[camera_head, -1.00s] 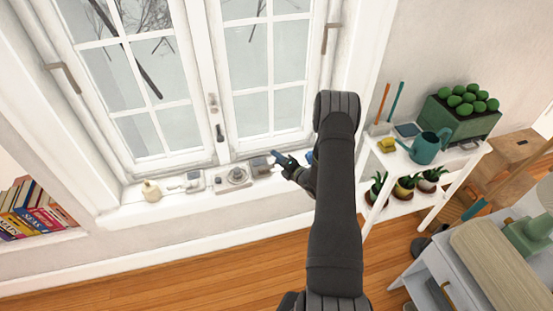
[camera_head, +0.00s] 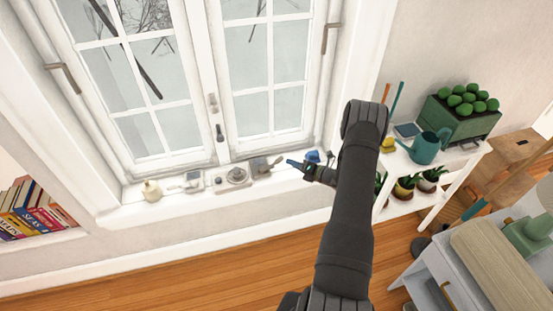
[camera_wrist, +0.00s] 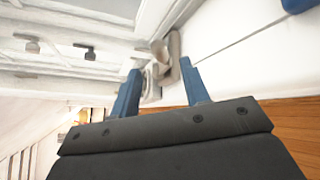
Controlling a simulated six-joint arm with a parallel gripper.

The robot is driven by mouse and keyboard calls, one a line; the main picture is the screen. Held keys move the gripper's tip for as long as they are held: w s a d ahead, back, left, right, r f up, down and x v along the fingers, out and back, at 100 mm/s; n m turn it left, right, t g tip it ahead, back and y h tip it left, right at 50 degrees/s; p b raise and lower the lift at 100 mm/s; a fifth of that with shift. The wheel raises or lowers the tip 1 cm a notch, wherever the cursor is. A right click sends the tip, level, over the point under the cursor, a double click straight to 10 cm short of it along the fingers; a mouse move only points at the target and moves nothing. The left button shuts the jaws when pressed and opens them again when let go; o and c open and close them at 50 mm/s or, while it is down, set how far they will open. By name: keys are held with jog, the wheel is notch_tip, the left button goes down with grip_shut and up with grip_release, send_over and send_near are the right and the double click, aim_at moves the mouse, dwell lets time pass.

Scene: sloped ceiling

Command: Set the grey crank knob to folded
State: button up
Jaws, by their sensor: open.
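The grey crank knob (camera_head: 262,166) is on the windowsill, at the right end of a row of small fittings. Its arm sticks out to the right, towards my gripper. My gripper (camera_head: 298,165) is open just right of it, with a visible gap between them in the head view. In the wrist view the knob (camera_wrist: 175,56) shows beyond and between the two blue fingertips of my gripper (camera_wrist: 160,66). The fingers are apart and hold nothing. The lower part of the knob is partly hidden by the fingers, and I cannot tell its exact setting.
A dial box (camera_head: 237,176), a switch box (camera_head: 193,182) and a beige bottle (camera_head: 151,190) stand left along the sill (camera_head: 130,212). The window (camera_head: 160,100) is behind; a white plant shelf (camera_head: 460,158) stands right.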

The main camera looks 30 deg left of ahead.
jog(key=x, duration=0.9)
jog(key=shift+w+a, duration=0.1)
jog(key=shift+a, duration=0.25)
jog(key=shift+c, duration=0.4)
grip_shut()
jog(key=shift+w+f+m+y, duration=0.1)
jog(key=shift+m+y, duration=0.4)
jog(key=shift+o, duration=0.4)
grip_release()
jog(key=shift+d, duration=0.15)
jog(key=s+d+r, duration=0.2)
jog(key=d, duration=1.5)
jog(key=shift+r, duration=0.3)
